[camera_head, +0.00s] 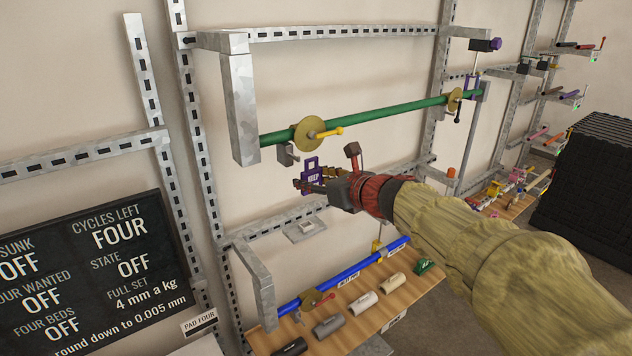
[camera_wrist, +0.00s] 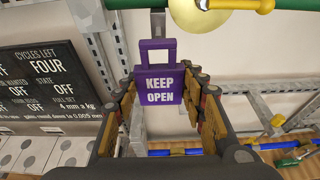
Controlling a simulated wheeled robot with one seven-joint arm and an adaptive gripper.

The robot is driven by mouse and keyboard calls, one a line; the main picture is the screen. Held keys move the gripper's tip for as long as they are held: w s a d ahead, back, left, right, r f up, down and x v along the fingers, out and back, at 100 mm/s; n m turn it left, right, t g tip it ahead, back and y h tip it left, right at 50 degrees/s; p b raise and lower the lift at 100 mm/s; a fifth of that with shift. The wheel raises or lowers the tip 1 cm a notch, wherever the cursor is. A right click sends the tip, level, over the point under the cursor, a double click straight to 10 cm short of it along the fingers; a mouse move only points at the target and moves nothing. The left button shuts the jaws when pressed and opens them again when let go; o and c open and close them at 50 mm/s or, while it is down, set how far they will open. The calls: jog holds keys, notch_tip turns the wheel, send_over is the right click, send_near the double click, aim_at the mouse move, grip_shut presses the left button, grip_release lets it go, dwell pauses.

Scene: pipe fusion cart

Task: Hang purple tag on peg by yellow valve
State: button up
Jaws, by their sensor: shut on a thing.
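The purple tag (camera_head: 309,178), marked "KEEP OPEN", is upright with its square loop on top. It also shows in the wrist view (camera_wrist: 159,88). My gripper (camera_head: 306,186) is shut on its lower part, with a finger on each side in the wrist view (camera_wrist: 165,108). The yellow-handled valve (camera_head: 329,133) with its brass disc sits on the green pipe above. A grey peg bracket (camera_head: 287,155) hangs below the pipe, left of the tag. In the wrist view a grey upright piece (camera_wrist: 157,24) is behind the loop's top; I cannot tell whether they touch.
The green pipe (camera_head: 390,112) crosses above my gripper. Below are a blue pipe (camera_head: 350,272) and a wooden shelf (camera_head: 330,343) with several cylinders. A dark sign board (camera_head: 90,270) stands left.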

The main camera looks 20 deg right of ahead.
jog(key=r+x, duration=0.1)
jog(key=x, duration=0.6)
jog(key=shift+w+b, duration=0.3)
jog(key=shift+w, duration=0.1)
dwell(0.4)
jog(key=shift+a, duration=0.1)
dwell(0.6)
jog(key=o, duration=0.9)
jog(key=shift+o, duration=0.8)
jog(key=shift+f, duration=0.1)
jog(key=s+d, duration=0.3)
jog(key=s, duration=0.8)
jog(key=shift+s+d+b, duration=0.15)
jog(key=shift+d+b, duration=0.2)
jog(key=shift+b, duration=0.1)
